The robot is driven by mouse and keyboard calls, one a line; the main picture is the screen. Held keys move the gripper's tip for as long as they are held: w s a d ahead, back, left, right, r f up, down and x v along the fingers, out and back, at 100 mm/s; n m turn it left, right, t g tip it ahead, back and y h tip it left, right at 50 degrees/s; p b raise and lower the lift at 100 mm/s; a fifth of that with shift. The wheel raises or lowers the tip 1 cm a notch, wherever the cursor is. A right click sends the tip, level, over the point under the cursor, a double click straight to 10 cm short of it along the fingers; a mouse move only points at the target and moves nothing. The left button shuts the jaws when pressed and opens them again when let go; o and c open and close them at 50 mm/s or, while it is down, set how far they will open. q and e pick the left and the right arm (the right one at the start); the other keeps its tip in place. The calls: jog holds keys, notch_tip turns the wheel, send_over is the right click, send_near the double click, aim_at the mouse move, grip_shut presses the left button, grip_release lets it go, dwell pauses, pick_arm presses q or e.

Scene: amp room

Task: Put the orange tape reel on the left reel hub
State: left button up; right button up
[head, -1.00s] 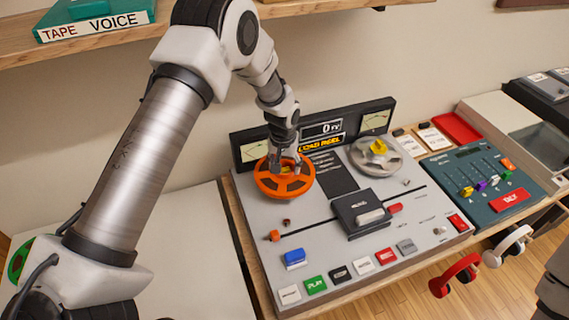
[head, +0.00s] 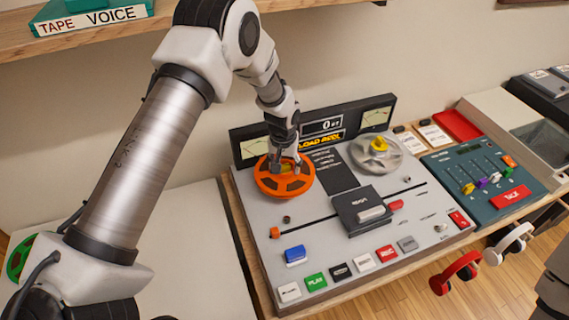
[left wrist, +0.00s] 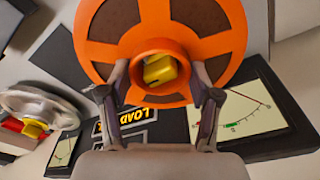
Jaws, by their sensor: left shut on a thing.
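The orange tape reel (head: 284,188) lies flat at the left reel position of the tape machine (head: 250,215). My left gripper (head: 284,168) is above it, its fingers closed on the raised ring at the reel's centre. In the left wrist view the fingers (left wrist: 160,80) press on either side of the orange ring of the reel (left wrist: 160,20). A yellow hub (left wrist: 160,70) shows inside the ring, somewhat off centre. Whether the reel rests fully down on the deck cannot be told. My right gripper is out of view.
A silver reel (head: 376,153) with a yellow centre sits on the right of the machine. A display (head: 322,126) reads "LOAD REEL" behind the reels. A dark mixer (head: 480,180) stands to the right. A green reel (head: 18,258) lies far left. Shelf (head: 200,30) above.

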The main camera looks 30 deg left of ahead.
pick_arm(q)
jog(key=shift+f+b, duration=0.85)
jog(key=shift+f, duration=0.65)
jog(key=o, duration=1.7)
jog(key=shift+c, duration=0.2)
notch_tip(320, 180, up, 12)
jog(key=s, duration=0.1)
jog(key=shift+s+d, duration=0.2)
jog(key=shift+s, duration=0.05)
